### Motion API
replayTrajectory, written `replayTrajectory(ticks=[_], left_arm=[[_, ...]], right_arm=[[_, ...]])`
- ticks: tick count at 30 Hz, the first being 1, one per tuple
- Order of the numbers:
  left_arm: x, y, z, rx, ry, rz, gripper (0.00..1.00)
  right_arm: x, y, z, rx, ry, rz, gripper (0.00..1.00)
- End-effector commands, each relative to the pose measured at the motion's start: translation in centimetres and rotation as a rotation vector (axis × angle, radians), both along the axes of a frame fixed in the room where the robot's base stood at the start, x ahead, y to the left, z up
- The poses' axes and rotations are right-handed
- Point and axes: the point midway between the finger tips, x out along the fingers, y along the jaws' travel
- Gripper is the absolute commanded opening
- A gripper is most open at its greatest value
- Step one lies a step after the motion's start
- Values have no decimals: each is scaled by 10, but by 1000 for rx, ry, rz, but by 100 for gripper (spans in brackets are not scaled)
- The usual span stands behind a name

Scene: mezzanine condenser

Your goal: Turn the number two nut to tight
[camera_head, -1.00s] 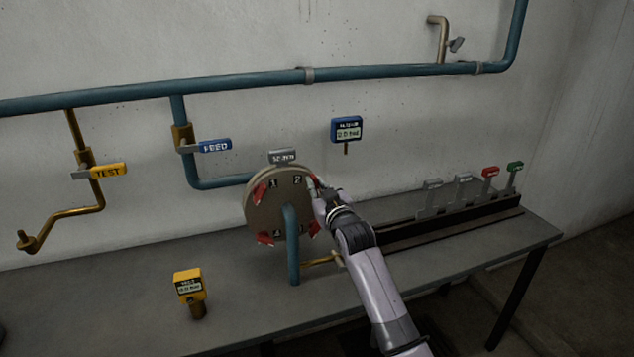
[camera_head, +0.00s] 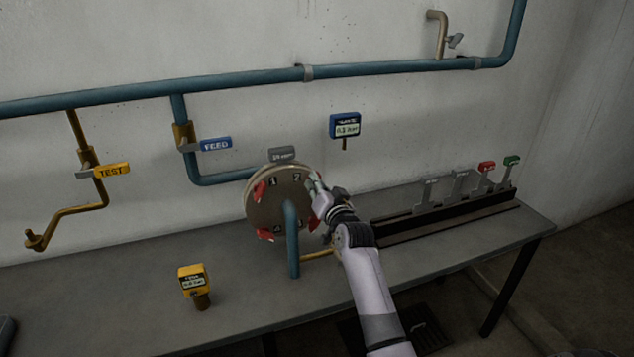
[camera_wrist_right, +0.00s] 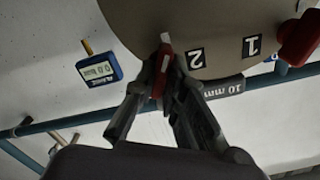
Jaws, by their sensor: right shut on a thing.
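The round flange plate (camera_head: 278,215) stands upright on the bench, with red nuts around its face and number labels. The number 2 label (camera_head: 297,177) is at the upper right of the face and also shows upside down in the right wrist view (camera_wrist_right: 195,58). My right gripper (camera_head: 318,188) is at the plate's right rim. In the right wrist view its fingers (camera_wrist_right: 166,75) are closed around the number two nut (camera_wrist_right: 162,68), a red piece beside the 2 label. The fingers partly hide the nut. My left gripper is not in view.
Another red nut (camera_wrist_right: 300,38) sits by label 1. A blue gauge (camera_head: 345,126) hangs behind the plate. A yellow gauge (camera_head: 194,282) stands on the bench (camera_head: 120,300). Blue FEED (camera_head: 215,145) and yellow TEST (camera_head: 112,170) handles are left. A lever rack (camera_head: 445,214) is right.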

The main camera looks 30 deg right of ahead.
Motion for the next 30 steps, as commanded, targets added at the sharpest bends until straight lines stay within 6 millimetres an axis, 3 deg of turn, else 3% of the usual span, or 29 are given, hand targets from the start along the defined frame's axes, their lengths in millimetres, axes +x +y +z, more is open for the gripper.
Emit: replayTrajectory(ticks=[17,18,27,30], left_arm=[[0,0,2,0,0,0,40],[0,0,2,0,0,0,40],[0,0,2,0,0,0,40],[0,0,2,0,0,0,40]], right_arm=[[0,0,0,37,-9,0,0],[0,0,0,37,-9,0,11],[0,0,0,35,-8,0,31],[0,0,0,34,-8,0,31]])
